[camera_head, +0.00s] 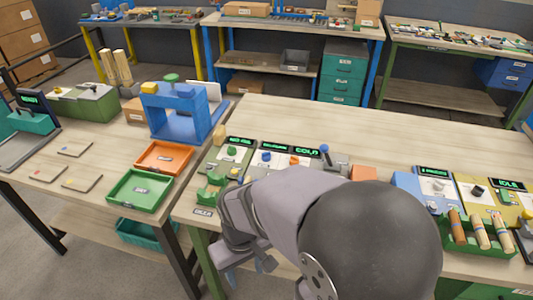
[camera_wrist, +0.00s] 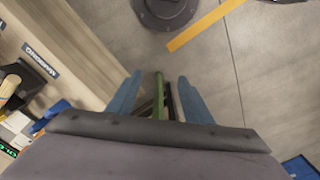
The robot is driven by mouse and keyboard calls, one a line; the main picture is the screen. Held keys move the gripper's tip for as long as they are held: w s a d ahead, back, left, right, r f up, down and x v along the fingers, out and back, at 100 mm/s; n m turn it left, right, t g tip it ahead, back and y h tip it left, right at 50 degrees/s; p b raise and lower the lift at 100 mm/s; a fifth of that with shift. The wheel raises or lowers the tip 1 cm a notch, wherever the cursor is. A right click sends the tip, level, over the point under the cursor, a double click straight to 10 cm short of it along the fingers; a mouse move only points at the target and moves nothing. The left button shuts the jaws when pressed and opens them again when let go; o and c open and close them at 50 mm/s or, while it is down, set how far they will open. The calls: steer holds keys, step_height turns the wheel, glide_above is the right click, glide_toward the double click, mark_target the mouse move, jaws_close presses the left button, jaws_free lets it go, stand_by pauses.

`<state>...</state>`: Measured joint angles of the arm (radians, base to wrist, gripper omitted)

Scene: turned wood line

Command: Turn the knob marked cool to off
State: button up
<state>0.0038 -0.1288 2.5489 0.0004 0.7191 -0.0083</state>
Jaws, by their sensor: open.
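Several small control panels stand in a row along the front of the workbench in the head view. One has a green knob (camera_head: 232,151), and the panel beside it has a blue knob (camera_head: 267,156) under green-lit displays, one reading COLD. Farther right are a pale knob (camera_head: 438,185) and a dark knob (camera_head: 478,190). I cannot read the word cool or any knob's off mark at this size. My gripper (camera_head: 248,270) hangs low in front of the bench edge, apart from the knobs. In the wrist view my gripper (camera_wrist: 158,78) is open and empty, its blue fingers pointing over the floor.
A green tray (camera_head: 140,190) and an orange tray (camera_head: 163,157) lie on the left table near a blue stand (camera_head: 180,110). A green holder with wooden pegs (camera_head: 480,232) stands at the right. My arm hides part of the bench front. The bench behind the panels is clear.

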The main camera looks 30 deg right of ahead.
steer(key=w+d+r, duration=0.1)
steer(key=w+d, duration=0.2)
steer(key=w, duration=0.4)
steer(key=w+d+r+t+p, duration=0.1)
steer(key=w+d+r, duration=0.1)
steer(key=w, duration=0.5)
steer(key=w+d+r+t+p, duration=0.1)
steer(key=w+d, duration=0.3)
steer(key=w, duration=0.3)
steer(key=shift+w+d+r+y, duration=0.1)
steer(key=shift+d+r+y, duration=0.1)
steer(key=shift+d+y, duration=0.15)
steer(key=w+d+t+p, duration=0.1)
steer(key=w+d+p, duration=0.1)
steer(key=w+d, duration=0.65)
steer(key=t, duration=0.1)
glide_toward(267, 153)
steer(key=f, duration=0.2)
steer(key=shift+t, duration=0.3)
steer(key=shift+p+x, duration=1.75)
steer(key=shift+x, duration=1.9)
steer(key=shift+w+a, duration=0.1)
steer(key=shift+w, duration=0.1)
steer(key=c, duration=1.1)
steer(key=shift+o, duration=0.2)
